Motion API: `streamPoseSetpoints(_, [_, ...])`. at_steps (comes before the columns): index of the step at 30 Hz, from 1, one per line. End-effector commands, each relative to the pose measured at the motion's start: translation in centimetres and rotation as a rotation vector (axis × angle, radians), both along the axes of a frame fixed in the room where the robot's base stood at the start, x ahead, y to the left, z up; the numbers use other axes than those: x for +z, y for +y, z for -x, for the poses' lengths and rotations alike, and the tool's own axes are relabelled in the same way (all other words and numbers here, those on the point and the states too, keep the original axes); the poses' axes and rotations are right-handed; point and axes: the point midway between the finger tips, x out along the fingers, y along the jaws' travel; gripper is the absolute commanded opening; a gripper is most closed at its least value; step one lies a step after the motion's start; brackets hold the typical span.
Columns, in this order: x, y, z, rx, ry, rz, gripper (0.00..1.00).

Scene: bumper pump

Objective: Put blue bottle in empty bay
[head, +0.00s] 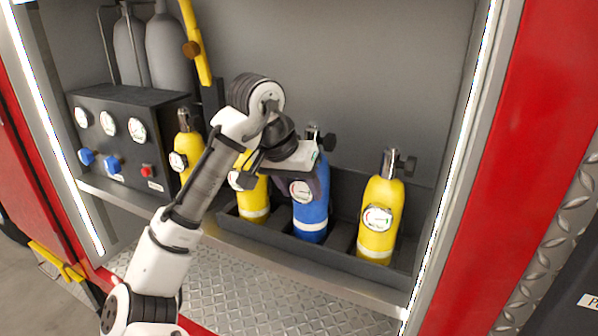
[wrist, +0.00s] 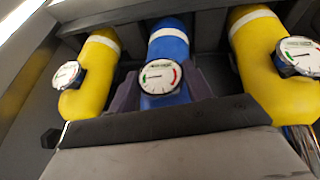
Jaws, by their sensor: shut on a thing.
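The blue bottle (head: 311,215) stands upright in the dark rack (head: 280,238), between two yellow bottles. I cannot tell whether its base rests on the bay floor. My gripper (head: 302,185) is shut on the upper part of the blue bottle, around its gauge. In the wrist view the blue bottle (wrist: 168,45) sits between the two dark fingers of my gripper (wrist: 163,85), its gauge facing the camera. My wrist hides part of the bottle's neck in the head view. No empty bay can be made out clearly.
Yellow bottles stand left (head: 254,195) and right (head: 380,215) of the blue one, close beside it. Another yellow bottle (head: 186,145) is farther left, by a gauge panel (head: 125,130). The compartment's right wall (head: 450,170) is near the right bottle.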

Motion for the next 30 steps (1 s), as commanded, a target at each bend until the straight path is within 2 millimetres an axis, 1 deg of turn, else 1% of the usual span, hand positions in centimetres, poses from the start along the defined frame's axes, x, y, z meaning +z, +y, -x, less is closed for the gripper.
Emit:
streamPoseSetpoints(5, [-1.0,0.0,0.0,0.001,-0.007,0.001,0.00])
streamPoseSetpoints(16, [-1.4,0.0,0.0,0.000,-0.007,0.002,0.00])
streamPoseSetpoints(17, [-1.5,0.0,0.0,0.000,0.000,0.000,0.54])
streamPoseSetpoints(18, [-1.5,0.0,0.0,0.000,0.000,0.000,0.59])
streamPoseSetpoints(21, [-1.5,0.0,0.0,0.000,0.000,0.000,0.72])
streamPoseSetpoints(30, [-1.3,0.0,0.0,0.001,-0.001,0.000,0.72])
